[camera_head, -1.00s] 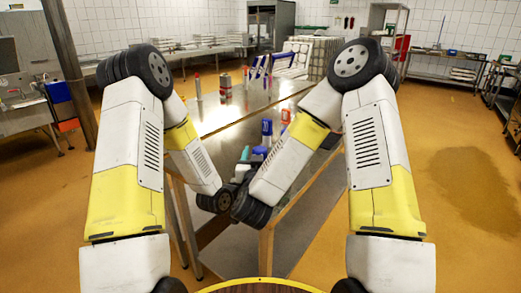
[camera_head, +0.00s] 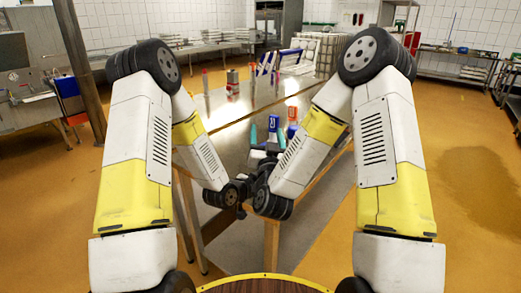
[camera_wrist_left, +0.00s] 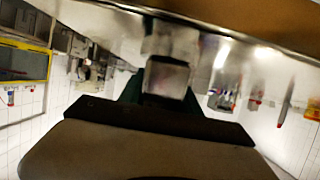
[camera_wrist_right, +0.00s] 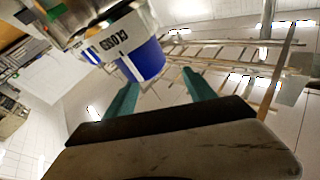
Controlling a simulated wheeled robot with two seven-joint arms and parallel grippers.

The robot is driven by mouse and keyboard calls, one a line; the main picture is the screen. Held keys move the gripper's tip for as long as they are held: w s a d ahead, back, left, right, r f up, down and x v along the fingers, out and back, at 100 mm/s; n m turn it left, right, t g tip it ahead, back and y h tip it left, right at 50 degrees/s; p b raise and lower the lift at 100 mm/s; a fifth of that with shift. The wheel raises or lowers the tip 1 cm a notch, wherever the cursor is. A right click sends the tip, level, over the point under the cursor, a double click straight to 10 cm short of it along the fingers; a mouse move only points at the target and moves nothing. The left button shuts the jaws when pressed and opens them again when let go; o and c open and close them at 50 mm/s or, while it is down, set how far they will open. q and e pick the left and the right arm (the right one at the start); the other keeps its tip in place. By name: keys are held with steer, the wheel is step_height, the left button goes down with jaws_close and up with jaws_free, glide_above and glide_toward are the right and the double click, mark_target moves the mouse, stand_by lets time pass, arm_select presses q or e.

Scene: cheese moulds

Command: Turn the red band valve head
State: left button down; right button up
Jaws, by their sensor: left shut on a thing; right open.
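In the head view a blue head with a pale label (camera_head: 273,123) stands on the table beside a red-topped piece with blue below it (camera_head: 292,114). I cannot tell for sure which is the red band valve head. My right gripper (camera_wrist_right: 160,88) is open, its teal fingers apart and empty. In the right wrist view a white and blue valve head (camera_wrist_right: 143,61) marked "CLOSED" hangs upside down beyond the fingers, apart from them. My left gripper (camera_wrist_left: 162,84) is shut on a grey metallic block (camera_wrist_left: 166,77); my arm hides it in the head view.
The long metal table (camera_head: 228,150) runs away from me. A red-topped bottle (camera_head: 205,82), a small grey and red can (camera_head: 232,76) and a white crate-like stack (camera_head: 322,52) stand farther back. Open floor lies at the right.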

step_height(320, 180, up, 3)
steer(key=w+n+y, duration=0.3)
steer(key=n+y, duration=0.2)
steer(key=y, duration=0.5)
steer(key=s+d+f+n+g+y, duration=0.5)
steer(key=s+d+f+n+g, duration=0.35)
steer(key=g, duration=0.55)
steer(key=shift+n, duration=0.85)
steer(key=x, duration=0.8)
steer(key=w+r+x, duration=0.1)
steer(key=x, duration=0.3)
steer(key=shift+d, duration=0.2)
